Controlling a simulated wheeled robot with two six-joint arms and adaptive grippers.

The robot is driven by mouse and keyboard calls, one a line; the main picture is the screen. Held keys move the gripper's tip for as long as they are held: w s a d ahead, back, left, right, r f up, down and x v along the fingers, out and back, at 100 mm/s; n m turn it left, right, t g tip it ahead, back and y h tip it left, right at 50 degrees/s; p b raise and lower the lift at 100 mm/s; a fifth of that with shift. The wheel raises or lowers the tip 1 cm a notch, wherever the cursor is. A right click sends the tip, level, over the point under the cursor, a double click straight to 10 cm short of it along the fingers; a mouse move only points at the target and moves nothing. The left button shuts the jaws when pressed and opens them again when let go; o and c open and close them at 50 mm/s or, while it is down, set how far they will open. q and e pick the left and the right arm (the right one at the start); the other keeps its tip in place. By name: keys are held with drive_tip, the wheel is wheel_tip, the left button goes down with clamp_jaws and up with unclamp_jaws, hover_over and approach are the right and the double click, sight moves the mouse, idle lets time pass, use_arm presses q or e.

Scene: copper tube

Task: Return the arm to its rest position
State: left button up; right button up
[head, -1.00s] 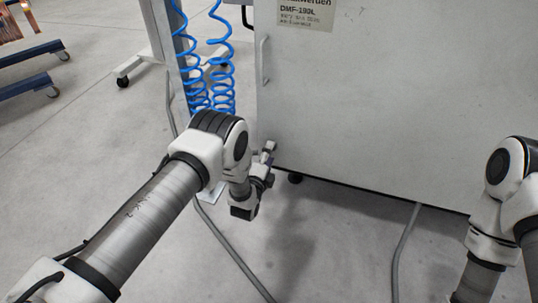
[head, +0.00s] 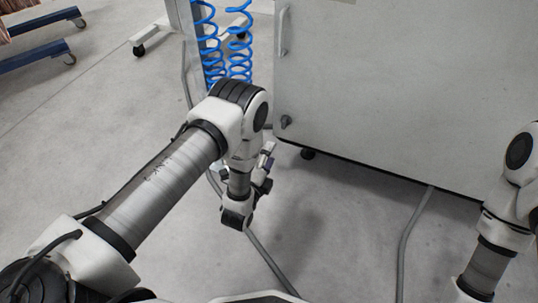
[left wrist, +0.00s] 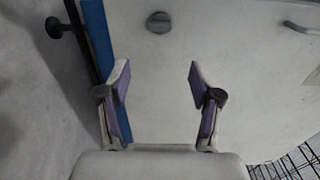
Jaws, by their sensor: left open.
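My left arm (head: 160,185) comes in from the left in the head view and bends down at its elbow. My left gripper (head: 267,160) hangs in front of the grey-white cabinet, apart from it. In the left wrist view the left gripper (left wrist: 160,82) is open, with its two purple-lined fingers apart and nothing between them. My right arm (head: 505,225) shows only in part at the right edge of the head view, and its gripper is out of the picture.
A large grey-white cabinet (head: 390,90) on castors stands ahead. Blue coiled hoses (head: 238,55) hang at its left. Grey cables (head: 412,235) run over the floor. A blue wheeled frame (head: 35,55) is at the far left. The floor (head: 90,120) at left is clear.

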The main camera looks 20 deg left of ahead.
idle(0.3)
use_arm(q)
drive_tip(key=s+a+n+g+y+p, duration=0.1)
drive_tip(key=s+a+n+g+p, duration=0.25)
drive_tip(key=s+a+g, duration=0.2)
drive_tip(key=s+d+f+n+g, duration=0.1)
drive_tip(key=s+f+n+g, duration=0.2)
drive_tip(key=s+n+g, duration=0.75)
drive_tip(key=s+f+n+g, duration=0.2)
drive_tip(key=s+f+n, duration=0.15)
drive_tip(key=s, duration=1.35)
wheel_tip(320, 180, up, 38)
drive_tip(key=n+p, duration=0.1)
drive_tip(key=p, duration=3.6)
drive_tip(key=shift+p, duration=0.3)
drive_tip(key=shift+r+n, duration=0.1)
drive_tip(key=shift+n, duration=0.15)
drive_tip(key=shift+c, duration=0.3)
